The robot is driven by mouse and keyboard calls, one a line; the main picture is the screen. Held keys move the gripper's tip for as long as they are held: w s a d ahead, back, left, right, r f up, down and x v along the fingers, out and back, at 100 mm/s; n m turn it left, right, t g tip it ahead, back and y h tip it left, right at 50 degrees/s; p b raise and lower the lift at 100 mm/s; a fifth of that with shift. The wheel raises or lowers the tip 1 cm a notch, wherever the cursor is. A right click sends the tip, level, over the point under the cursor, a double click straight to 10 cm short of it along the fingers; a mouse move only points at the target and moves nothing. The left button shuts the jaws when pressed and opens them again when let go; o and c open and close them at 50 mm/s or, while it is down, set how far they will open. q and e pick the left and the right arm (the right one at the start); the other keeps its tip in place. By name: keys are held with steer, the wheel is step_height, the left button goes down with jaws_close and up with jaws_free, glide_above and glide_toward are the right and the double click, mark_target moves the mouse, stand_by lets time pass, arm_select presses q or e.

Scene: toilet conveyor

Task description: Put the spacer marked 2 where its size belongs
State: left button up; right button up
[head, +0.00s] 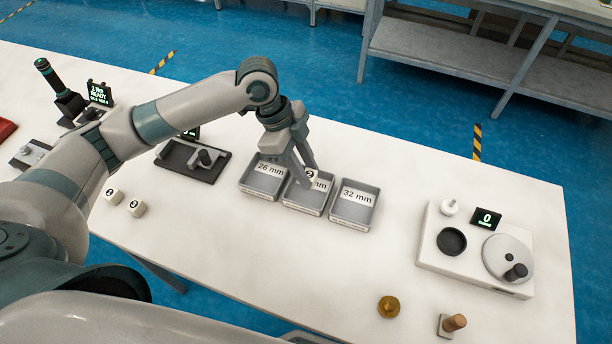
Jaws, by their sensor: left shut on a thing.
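A small white spacer (311,175) with a dark round mark, seemingly a 2, is between the fingertips of my left gripper (306,181). The gripper points down and is shut on the spacer, over the middle tray (306,210). I cannot tell whether the spacer touches the tray floor. The middle tray's label is partly hidden; only "mm" shows. The tray marked 26 mm (260,192) is to its left and the tray marked 32 mm (353,222) to its right; both look empty. My right gripper is not in view.
Two more marked white spacers (112,195) (136,208) lie at the left. A dark measuring fixture (190,160) stands left of the trays. A white device (475,270) with a display reading 0 is at the right. A brass piece (388,306) and a wooden-handled stamp (452,324) are near the front.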

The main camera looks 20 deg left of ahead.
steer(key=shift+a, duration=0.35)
arm_select(q)
steer(key=shift+f, duration=0.25)
step_height(320, 180, down, 3)
steer(key=shift+r+p, duration=0.1)
steer(key=shift+p, duration=0.55)
steer(key=shift+f, duration=0.4)
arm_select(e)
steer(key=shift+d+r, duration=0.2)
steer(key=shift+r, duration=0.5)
arm_select(q)
steer(key=shift+f, duration=0.1)
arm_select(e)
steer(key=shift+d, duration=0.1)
arm_select(q)
steer(key=o, duration=1.1)
